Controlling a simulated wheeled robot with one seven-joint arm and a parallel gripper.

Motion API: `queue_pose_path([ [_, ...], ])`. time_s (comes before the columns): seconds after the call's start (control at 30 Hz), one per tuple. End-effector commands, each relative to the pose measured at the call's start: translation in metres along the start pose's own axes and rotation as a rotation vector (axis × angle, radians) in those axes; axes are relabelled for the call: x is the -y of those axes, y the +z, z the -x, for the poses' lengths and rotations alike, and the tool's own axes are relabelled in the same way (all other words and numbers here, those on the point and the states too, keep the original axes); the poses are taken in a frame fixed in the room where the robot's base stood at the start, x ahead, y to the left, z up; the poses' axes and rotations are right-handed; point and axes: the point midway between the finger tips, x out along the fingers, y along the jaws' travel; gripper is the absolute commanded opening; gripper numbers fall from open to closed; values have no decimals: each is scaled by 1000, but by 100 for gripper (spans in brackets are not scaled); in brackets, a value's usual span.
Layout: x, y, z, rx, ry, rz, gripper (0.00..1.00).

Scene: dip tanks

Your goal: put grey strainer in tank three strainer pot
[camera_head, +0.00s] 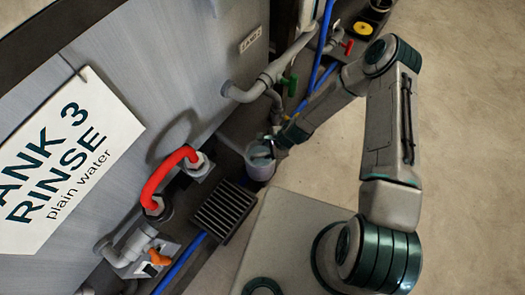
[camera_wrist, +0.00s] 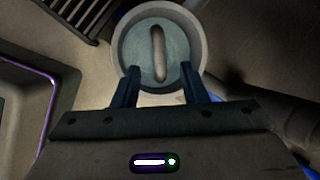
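A pale grey round pot (camera_head: 260,168) stands low beside the tank wall, under the pipe with the green valve handle. In the wrist view the pot (camera_wrist: 202,50) is seen from above. A round grey-teal piece, which looks like the grey strainer (camera_wrist: 135,50), lies inside its rim, with a pale bar handle across its middle. My gripper (camera_wrist: 160,72) is open, its two fingers apart at the pot's near rim. The handle lies in line with the gap, and neither finger touches it. In the head view my gripper (camera_head: 273,140) is at the pot's top and partly hides it.
The tank wall carries a "TANK 3 RINSE plain water" sign (camera_head: 62,165). A red hose loop (camera_head: 165,178), an orange-handled valve (camera_head: 158,258) and a dark slotted grate (camera_head: 224,210) are left of the pot. A green-handled valve (camera_head: 291,84) is above it. Open floor lies right.

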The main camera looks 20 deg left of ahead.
Motion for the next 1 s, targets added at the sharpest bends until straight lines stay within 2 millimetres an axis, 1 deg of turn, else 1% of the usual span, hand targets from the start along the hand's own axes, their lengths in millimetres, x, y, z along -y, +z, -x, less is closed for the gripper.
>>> queue_pose_path([
  [0.03,1,0,13,-1,-1,-1,39],
  [0.1,1,0,24,-1,-1,0,39],
  [0.2,0,0,34,-1,0,-1,39],
  [0.3,0,0,40,0,0,-1,39],
  [0.57,1,-1,44,-2,0,7,39],
  [0.67,7,-5,57,-12,1,49,39],
  [0.77,16,-14,85,-34,8,132,39],
  [0.9,28,-27,136,-74,30,274,39],
  [0.97,30,-32,157,-91,43,329,39],
  [1.0,32,-34,171,-102,50,364,39],
])
